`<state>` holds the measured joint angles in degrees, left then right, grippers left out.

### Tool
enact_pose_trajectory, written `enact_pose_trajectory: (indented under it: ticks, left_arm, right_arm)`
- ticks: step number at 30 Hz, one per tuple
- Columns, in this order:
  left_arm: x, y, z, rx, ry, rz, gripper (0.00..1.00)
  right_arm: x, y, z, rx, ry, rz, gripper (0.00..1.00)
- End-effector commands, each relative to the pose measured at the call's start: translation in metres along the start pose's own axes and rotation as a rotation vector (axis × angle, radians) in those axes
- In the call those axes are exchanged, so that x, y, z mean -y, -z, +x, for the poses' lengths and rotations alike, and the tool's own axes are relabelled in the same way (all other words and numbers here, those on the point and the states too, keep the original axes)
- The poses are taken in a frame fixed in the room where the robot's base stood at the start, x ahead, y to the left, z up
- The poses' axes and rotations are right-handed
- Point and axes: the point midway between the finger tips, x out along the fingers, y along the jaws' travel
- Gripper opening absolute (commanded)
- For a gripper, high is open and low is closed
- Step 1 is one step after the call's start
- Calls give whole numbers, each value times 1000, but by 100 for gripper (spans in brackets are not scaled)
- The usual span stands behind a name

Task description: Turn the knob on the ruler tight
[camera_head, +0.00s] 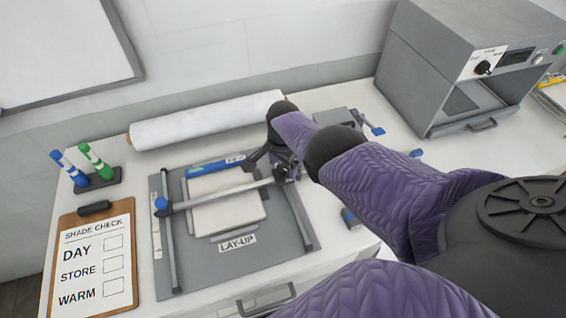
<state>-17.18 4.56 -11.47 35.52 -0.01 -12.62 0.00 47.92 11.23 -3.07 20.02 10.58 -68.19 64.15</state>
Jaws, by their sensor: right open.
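The ruler (222,194) is a grey metal bar lying slantwise across the lay-up board (270,249), its ends meeting two side rails. A blue knob (161,203) shows at its left end. My right gripper (270,169) is at the ruler's right end, with its dark fingers open around or just above that end. The gripper hides most of this end, so I cannot tell whether a knob there is between the fingers or touched. A cream sheet stack (228,213) lies under the ruler. My left gripper is not in view.
A blue tool (215,165) lies on the board behind the ruler. A white roll (205,122) lies at the back. Markers (97,160) and a shade-check clipboard (92,262) are at left. A grey press (450,65) stands at back right.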

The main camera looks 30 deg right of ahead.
Motion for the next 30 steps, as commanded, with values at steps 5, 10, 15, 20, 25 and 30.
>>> enact_pose_trajectory:
  ticks: [5, 10, 15, 20, 25, 30]
  left_arm:
    - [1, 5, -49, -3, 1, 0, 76]
    - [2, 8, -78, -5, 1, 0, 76]
    - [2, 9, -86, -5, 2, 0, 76]
    - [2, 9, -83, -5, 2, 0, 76]
    - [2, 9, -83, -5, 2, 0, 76]
    - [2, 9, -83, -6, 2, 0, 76]
  right_arm:
    - [1, 0, -53, 0, 4, 1, 84]
    - [1, 0, -87, -1, 3, 1, 84]
    - [0, 0, -97, -1, 1, 1, 84]
    - [0, 0, -95, -1, 1, 1, 84]
    - [0, 0, -95, -1, 1, 1, 84]
    - [0, 0, -95, -1, 1, 1, 84]
